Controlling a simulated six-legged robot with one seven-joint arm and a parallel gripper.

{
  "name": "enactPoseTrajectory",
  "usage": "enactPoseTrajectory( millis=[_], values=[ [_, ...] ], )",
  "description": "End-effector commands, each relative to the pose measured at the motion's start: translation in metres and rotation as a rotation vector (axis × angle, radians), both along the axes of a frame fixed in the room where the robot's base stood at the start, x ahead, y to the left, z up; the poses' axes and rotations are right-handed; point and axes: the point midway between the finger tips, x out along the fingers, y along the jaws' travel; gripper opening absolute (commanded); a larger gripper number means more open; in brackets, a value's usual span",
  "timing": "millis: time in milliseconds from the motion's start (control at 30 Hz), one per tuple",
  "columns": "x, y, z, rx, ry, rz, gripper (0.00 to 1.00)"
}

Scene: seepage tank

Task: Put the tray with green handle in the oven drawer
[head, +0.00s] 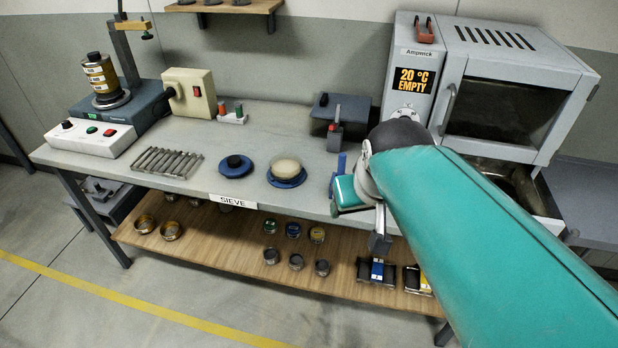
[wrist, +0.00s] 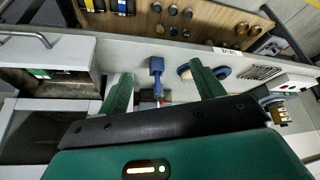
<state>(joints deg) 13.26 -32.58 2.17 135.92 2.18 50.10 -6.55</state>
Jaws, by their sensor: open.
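A dark tray with a green handle part (wrist: 40,73) lies inside the pulled-out oven drawer (wrist: 68,44) at the left of the wrist view. In the head view the drawer (head: 548,207) stands open below the oven (head: 512,105), partly hidden by my arm. My gripper (wrist: 160,76) is open and empty, above the bench, with its green fingers spread wide. A blue-handled tool lies on the bench and appears between them. In the head view my gripper (head: 350,193) is left of the drawer, and its fingers are partly hidden.
Trays with a blue handle (head: 377,270) and a yellow handle (head: 425,284) sit on the wooden lower shelf (head: 215,243). The blue-handled tool (wrist: 156,65) is on the bench. A sieve shaker and several small cups stand farther left. The oven display reads 20 °C EMPTY.

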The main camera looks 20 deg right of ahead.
Motion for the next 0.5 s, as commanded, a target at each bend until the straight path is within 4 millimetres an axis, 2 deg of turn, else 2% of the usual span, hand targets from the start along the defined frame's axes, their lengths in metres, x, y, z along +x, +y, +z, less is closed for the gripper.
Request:
enactPoseTrajectory(
  millis=[33, 100, 200, 500],
  values=[
    [-0.013, 0.019, -0.001, 0.005, -0.013, 0.039, 0.67],
    [-0.027, 0.036, -0.005, 0.016, -0.021, 0.069, 0.67],
    [-0.041, 0.050, -0.010, 0.028, -0.029, 0.097, 0.67],
    [-0.047, 0.055, -0.013, 0.033, -0.031, 0.106, 0.67]
  ],
)
